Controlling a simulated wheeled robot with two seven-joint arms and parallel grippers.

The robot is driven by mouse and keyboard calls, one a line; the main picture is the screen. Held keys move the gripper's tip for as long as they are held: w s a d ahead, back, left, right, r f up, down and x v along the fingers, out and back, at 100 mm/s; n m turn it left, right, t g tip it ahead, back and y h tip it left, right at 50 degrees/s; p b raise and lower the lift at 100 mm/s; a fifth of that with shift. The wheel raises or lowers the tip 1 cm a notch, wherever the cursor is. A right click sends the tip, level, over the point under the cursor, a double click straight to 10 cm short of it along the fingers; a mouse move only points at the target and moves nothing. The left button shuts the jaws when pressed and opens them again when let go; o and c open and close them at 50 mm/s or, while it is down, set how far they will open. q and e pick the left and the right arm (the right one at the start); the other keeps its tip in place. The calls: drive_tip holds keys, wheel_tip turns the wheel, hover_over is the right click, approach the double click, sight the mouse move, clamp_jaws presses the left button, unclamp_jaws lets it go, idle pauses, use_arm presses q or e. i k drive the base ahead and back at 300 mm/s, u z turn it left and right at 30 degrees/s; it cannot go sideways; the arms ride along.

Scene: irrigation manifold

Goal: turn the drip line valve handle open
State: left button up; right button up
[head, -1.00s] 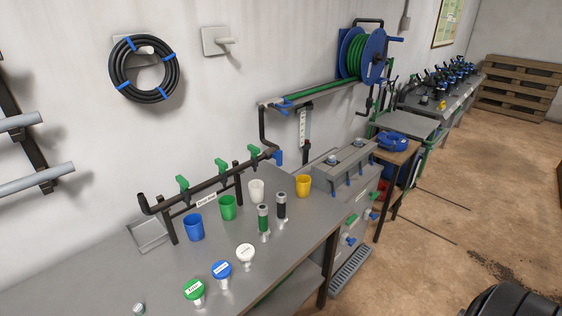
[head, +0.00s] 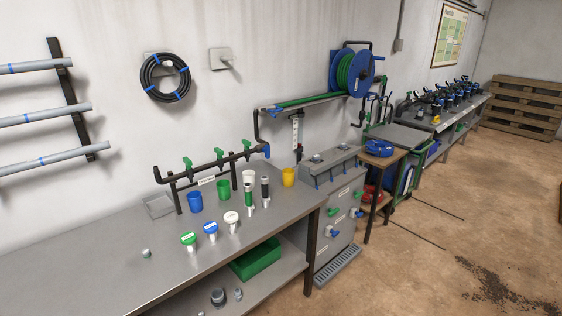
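A black pipe manifold (head: 205,167) stands along the back of the grey metal bench, against the wall. Three green valve handles stick up from it: a left one (head: 187,163), a middle one (head: 217,155) and a right one (head: 246,145). A blue fitting (head: 266,151) is at its right end. A white label (head: 206,181) hangs on the manifold, too small to read. A grey cabinet (head: 333,185) to the right also has green (head: 333,211) and blue (head: 332,233) valve handles on its front. I cannot tell which is the drip line valve. Neither gripper is in view.
Blue (head: 195,203), green (head: 224,190) and yellow (head: 289,177) cups stand on the bench (head: 130,268), with labelled caps such as a green one (head: 188,239) before them. A green crate (head: 255,260) is on the lower shelf.

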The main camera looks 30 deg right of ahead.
sight(266, 150)
drive_tip(key=u, duration=0.15)
drive_tip(key=k, duration=0.2)
drive_tip(key=z, duration=1.1)
drive_tip(key=i, duration=1.5)
drive_tip(key=u, duration=1.05)
drive_tip(key=i, duration=0.45)
drive_tip(key=u, duration=0.4)
